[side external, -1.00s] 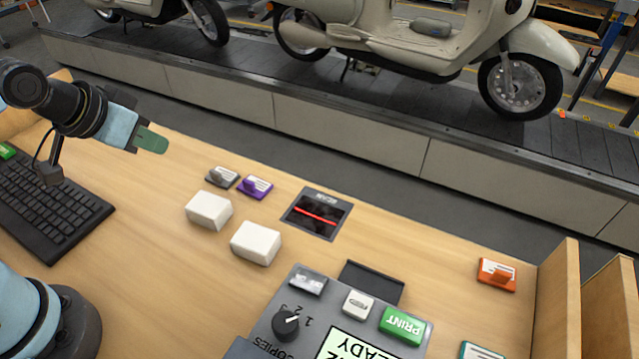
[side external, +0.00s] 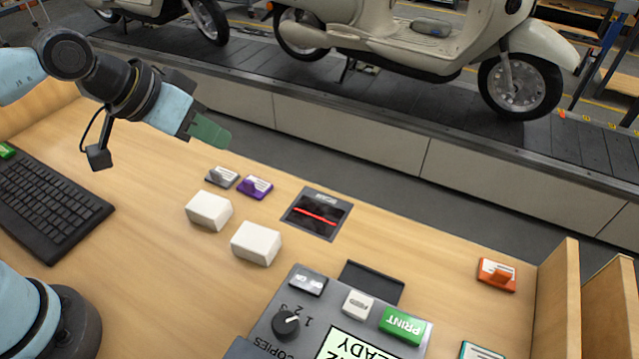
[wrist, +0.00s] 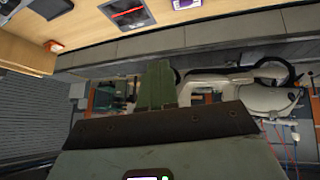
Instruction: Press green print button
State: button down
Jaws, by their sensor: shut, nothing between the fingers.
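The green PRINT button (side external: 403,325) is on the top right of the grey printer panel (side external: 262,322) at the bottom of the side view. A white button (side external: 358,304) is just left of it. A dial (side external: 287,323) and a lit screen reading READY (side external: 352,345) are also on the panel. My gripper (side external: 222,137) is shut and empty, in the air at upper left, above the table's far edge and well away from the button. Its green fingers (wrist: 157,86) also show in the wrist view, where the button is out of view.
Two white blocks (side external: 209,210) (side external: 256,243), grey and purple tags (side external: 255,187) and a scanner (side external: 317,214) with a red line (wrist: 127,12) lie between. An orange tag (side external: 497,274) is at right by wooden dividers (side external: 558,300). A keyboard (side external: 42,205) is at left. The conveyor (side external: 330,105) carries scooters behind.

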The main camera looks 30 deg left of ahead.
jog(key=s+d+r+m+g+h, duration=0.15)
jog(key=d+h, duration=0.25)
jog(key=d, duration=1.2)
jog(key=r+m+g+h, duration=0.2)
jog(key=m+g, duration=0.1)
jog(key=g, duration=0.1)
send_over(395, 321)
jog(key=shift+f, duration=0.15)
jog(key=shift+t, duration=0.25)
jog(key=shift+f, duration=4.4)
jog(key=shift+f, duration=0.2)
jog(key=shift+f, duration=0.2)
